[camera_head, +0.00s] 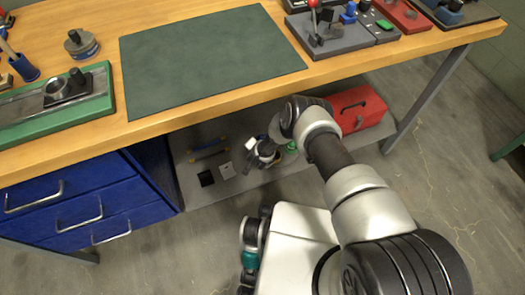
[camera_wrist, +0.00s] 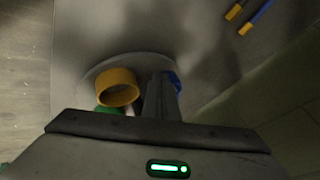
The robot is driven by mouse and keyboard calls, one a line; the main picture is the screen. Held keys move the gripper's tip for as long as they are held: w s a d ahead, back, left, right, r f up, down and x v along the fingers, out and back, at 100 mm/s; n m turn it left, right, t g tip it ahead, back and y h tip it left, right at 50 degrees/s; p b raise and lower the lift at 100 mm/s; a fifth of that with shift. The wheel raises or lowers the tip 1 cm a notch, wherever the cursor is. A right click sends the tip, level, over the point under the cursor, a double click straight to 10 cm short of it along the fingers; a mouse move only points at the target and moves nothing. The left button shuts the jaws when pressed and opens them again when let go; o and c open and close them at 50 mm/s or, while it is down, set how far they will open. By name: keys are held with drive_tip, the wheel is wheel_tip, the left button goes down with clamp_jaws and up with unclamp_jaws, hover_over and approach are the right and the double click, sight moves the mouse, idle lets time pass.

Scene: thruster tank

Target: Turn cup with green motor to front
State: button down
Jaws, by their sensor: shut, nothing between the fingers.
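My gripper (camera_head: 262,153) reaches down over the low shelf under the workbench in the head view. In the wrist view its fingers (camera_wrist: 161,90) are shut and empty, beside a round grey disc (camera_wrist: 135,62). A yellow ring-shaped cup (camera_wrist: 117,88) stands just left of the fingers. A green part (camera_wrist: 108,109) shows below the yellow cup, mostly hidden by my gripper body. A blue part (camera_wrist: 174,80) shows just right of the fingers. In the head view a small green part (camera_head: 292,147) shows beside my wrist. I cannot tell whether the fingers touch any cup.
A red toolbox (camera_head: 357,109) stands on the shelf (camera_head: 235,188) right of my wrist. A blue bar with yellow ends (camera_head: 208,149) and small black and white plates lie to the left. Blue drawers (camera_head: 75,208) stand further left. The workbench top (camera_head: 215,115) hangs above the shelf.

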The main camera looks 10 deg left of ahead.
drive_tip(key=shift+w+a, duration=0.6)
drive_tip(key=shift+w, duration=0.2)
drive_tip(key=shift+w, duration=0.1)
